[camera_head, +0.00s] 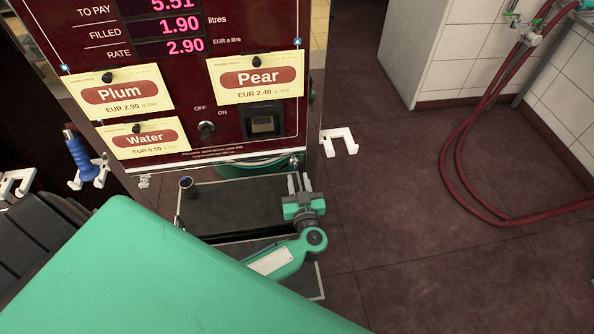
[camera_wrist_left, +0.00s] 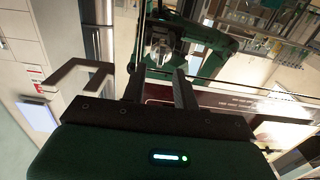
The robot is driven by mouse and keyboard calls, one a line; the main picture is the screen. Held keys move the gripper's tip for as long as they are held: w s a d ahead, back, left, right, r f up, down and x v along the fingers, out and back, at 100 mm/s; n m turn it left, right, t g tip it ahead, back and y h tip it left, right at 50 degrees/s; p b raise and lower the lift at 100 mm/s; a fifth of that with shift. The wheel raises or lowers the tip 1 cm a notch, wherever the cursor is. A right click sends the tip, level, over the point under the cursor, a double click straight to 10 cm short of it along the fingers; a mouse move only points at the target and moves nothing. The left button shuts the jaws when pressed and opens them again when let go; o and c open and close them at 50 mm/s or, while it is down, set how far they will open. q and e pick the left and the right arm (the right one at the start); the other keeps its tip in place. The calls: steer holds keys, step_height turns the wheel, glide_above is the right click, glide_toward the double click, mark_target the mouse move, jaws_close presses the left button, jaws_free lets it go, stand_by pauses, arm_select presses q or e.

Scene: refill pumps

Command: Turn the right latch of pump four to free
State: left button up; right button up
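The pump front (camera_head: 180,60) shows a lit display and Plum, Pear and Water cards; no pump number is readable. A small metal latch-like piece (camera_head: 295,160) sits at the lower right corner of the dark red panel, and a similar pale piece (camera_head: 144,182) sits at the lower left. My left gripper (camera_head: 299,182) is just below the right piece, its two fingers pointing up at it with a gap between them. Contact cannot be told. In the wrist view the fingers (camera_wrist_left: 158,75) stand apart with nothing clearly held. My right gripper is out of view.
A white hook holder (camera_head: 339,140) juts from the pump's right side; it also shows in the wrist view (camera_wrist_left: 75,78). A blue-handled nozzle (camera_head: 82,158) hangs at left. An OFF/ON knob (camera_head: 206,130) is on the panel. A red hose (camera_head: 470,190) loops over the open floor at right.

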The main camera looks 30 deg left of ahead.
mark_target(295, 168)
arm_select(q)
steer(key=x, duration=0.2)
steer(key=shift+w+a, duration=0.2)
steer(key=shift+a, duration=0.05)
steer(key=shift+w+a, duration=0.35)
steer(key=shift+w, duration=0.15)
jaws_close()
